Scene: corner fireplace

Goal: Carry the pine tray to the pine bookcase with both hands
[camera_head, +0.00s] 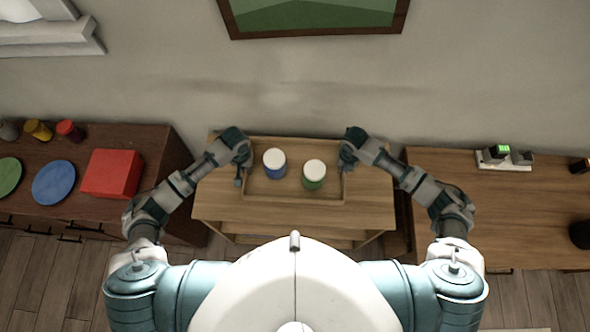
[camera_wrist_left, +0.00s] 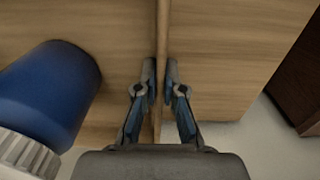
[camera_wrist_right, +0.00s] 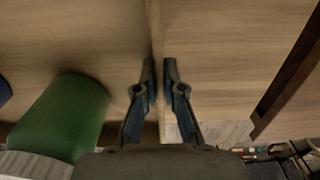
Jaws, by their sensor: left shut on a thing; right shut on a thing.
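The pine tray (camera_head: 293,198) is a shallow light-wood tray over the top of the pine bookcase (camera_head: 215,205); I cannot tell whether it rests on it. A blue jar with a white lid (camera_head: 274,163) and a green jar with a white lid (camera_head: 314,174) stand in the tray. My left gripper (camera_head: 243,166) is shut on the tray's left wall, which also shows between its fingers in the left wrist view (camera_wrist_left: 161,60). My right gripper (camera_head: 345,163) is shut on the tray's right wall, seen between its fingers in the right wrist view (camera_wrist_right: 157,45).
A dark cabinet (camera_head: 150,150) on the left bears a red box (camera_head: 112,173), a blue plate (camera_head: 54,181), a green plate (camera_head: 8,175) and small jars. A wooden table (camera_head: 480,210) on the right holds a small device (camera_head: 503,155). A framed picture (camera_head: 312,15) hangs on the wall behind.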

